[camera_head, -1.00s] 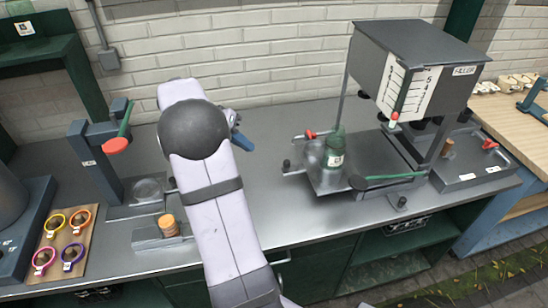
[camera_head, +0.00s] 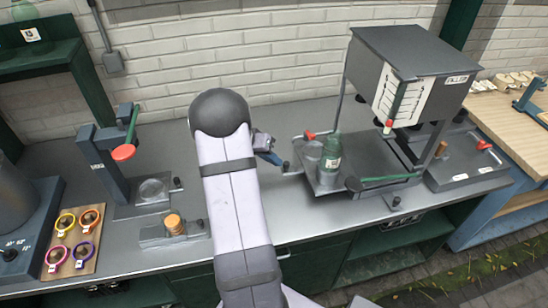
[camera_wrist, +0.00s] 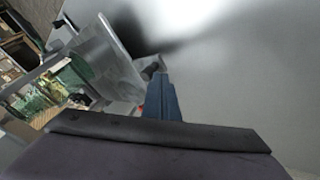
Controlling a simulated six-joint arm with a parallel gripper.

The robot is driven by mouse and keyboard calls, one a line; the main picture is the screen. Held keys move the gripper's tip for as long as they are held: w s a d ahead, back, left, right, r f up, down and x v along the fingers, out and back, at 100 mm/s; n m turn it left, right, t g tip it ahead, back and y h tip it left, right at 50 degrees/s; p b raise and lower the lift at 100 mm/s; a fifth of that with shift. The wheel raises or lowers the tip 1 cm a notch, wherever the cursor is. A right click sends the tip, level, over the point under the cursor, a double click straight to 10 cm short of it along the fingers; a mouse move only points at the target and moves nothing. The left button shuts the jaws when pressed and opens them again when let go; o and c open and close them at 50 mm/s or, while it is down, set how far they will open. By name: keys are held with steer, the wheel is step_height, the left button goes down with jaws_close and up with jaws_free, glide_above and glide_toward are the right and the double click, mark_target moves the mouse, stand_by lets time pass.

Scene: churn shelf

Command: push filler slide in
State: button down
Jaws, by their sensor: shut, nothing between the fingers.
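The filler (camera_head: 414,80) is a dark box on posts at the right of the bench, with a white scale on its front. Its metal slide (camera_head: 325,180) sticks out to the left and carries an upright green bottle (camera_head: 330,152). A dark knob (camera_head: 286,167) is at the slide's left end. My gripper (camera_head: 270,157) is shut and empty, just left of this knob; I cannot tell whether they touch. In the wrist view, the shut fingers (camera_wrist: 167,97) point at the slide's edge, and the green bottle (camera_wrist: 68,75) shows at the left.
A red-handled lever (camera_head: 310,136) stands behind the slide, and a green-handled lever (camera_head: 390,179) is in front of it. A press (camera_head: 107,165), a cork holder (camera_head: 173,227) and a board with coloured rings (camera_head: 75,243) are at the left. The bench behind my gripper is clear.

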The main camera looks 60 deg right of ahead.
steer(key=shift+s, duration=0.1)
steer(key=b, duration=0.5)
glide_above(312, 162)
steer(key=s, duration=0.1)
steer(key=shift+s+f, duration=0.1)
steer(key=shift+s+d+r, duration=0.1)
steer(key=shift+r, duration=0.1)
steer(key=shift+w+f, duration=0.1)
steer(key=shift+w, duration=0.55)
steer(key=w+f+b+v, duration=0.1)
steer(key=b+v, duration=0.3)
steer(key=v, duration=0.7)
steer(key=shift+w+a, duration=0.55)
steer(key=shift+w, duration=0.25)
